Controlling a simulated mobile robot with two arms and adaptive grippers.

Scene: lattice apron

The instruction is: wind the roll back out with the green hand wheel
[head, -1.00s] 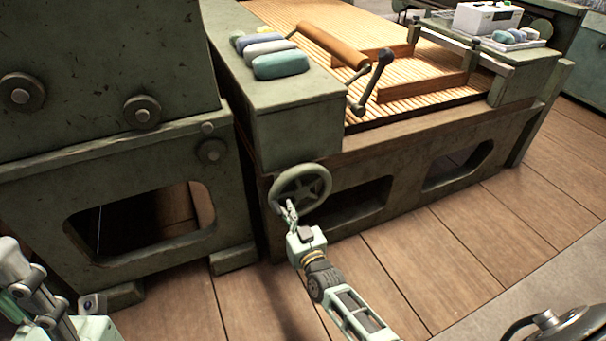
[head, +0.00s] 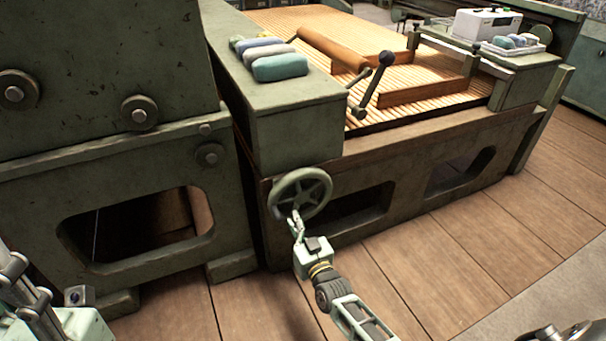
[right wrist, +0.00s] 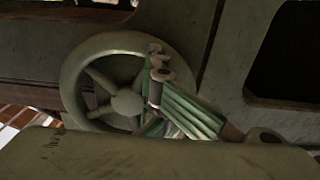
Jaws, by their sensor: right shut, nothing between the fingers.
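The green hand wheel (head: 318,206) is mounted upright on the near side of the machine frame. In the right wrist view its spoked rim (right wrist: 75,80) fills the left middle. My right gripper (head: 295,215) is shut with nothing between its fingers. It is at the lower rim of the wheel in the head view; the right wrist view shows its fingers (right wrist: 157,68) overlapping the rim, contact unclear. The brown roll (head: 333,48) lies above the slatted lattice (head: 290,18). Part of my left gripper (head: 35,303) shows at the lower left, its fingertips not clear.
Rolled cloths (head: 280,67) lie on the green end cover. A crank lever with a dark knob (head: 386,58) rises beside the roll. A white box (head: 487,22) and a tray (head: 540,47) stand at the back right. Plank floor (head: 440,265) is open in front.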

